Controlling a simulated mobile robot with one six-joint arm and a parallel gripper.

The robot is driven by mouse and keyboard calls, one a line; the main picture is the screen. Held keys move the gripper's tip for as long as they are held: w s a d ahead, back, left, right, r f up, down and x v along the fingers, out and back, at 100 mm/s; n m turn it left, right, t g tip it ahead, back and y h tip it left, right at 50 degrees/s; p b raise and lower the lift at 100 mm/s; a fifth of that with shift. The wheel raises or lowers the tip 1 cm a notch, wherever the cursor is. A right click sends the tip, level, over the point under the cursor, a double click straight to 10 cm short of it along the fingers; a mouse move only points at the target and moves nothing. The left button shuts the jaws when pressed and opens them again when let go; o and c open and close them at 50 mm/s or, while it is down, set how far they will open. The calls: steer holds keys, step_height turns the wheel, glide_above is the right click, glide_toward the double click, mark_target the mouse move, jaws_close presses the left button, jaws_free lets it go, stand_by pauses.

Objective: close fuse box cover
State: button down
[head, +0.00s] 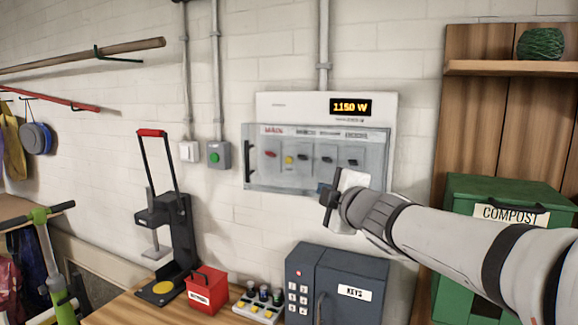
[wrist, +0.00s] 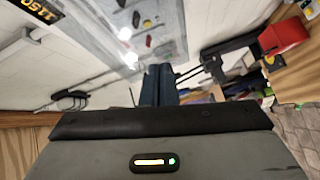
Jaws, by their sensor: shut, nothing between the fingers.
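The white fuse box (head: 290,105) hangs on the brick wall, with a lit display reading 1150 W. Its clear cover (head: 318,185) lies in front of the row of switches, and its black upright handle (head: 249,163) is at the left edge. That edge sticks out past the box's left side; I cannot tell whether the cover sits flush. My gripper (head: 328,198) is shut and empty at the cover's lower right in the head view. In the wrist view the shut fingers (wrist: 158,85) point toward the cover (wrist: 105,32), whose contact with them is unclear.
Below on the bench stand a grey key safe (head: 301,277), a red box (head: 205,291) and a black press (head: 180,245). A green compost bin (head: 475,190) is at the right. A switch box with a green button (head: 215,157) is left of the fuse box.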

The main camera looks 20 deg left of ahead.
steer(key=s+a+r+n+g+y, duration=0.1)
steer(key=s+a+n+g+y, duration=0.1)
steer(key=a+n, duration=0.25)
steer(key=s+a+r+n+g+y, duration=0.1)
steer(key=s+a+n+g+y, duration=0.15)
steer(key=a, duration=0.35)
steer(key=p, duration=0.5)
glide_toward(251, 166)
steer(key=s+a+r, duration=0.2)
steer(key=s+a, duration=0.1)
steer(key=a, duration=0.2)
steer(key=shift+w+a+f+t, duration=0.15)
steer(key=shift+w+t, duration=0.1)
steer(key=shift+w, duration=0.3)
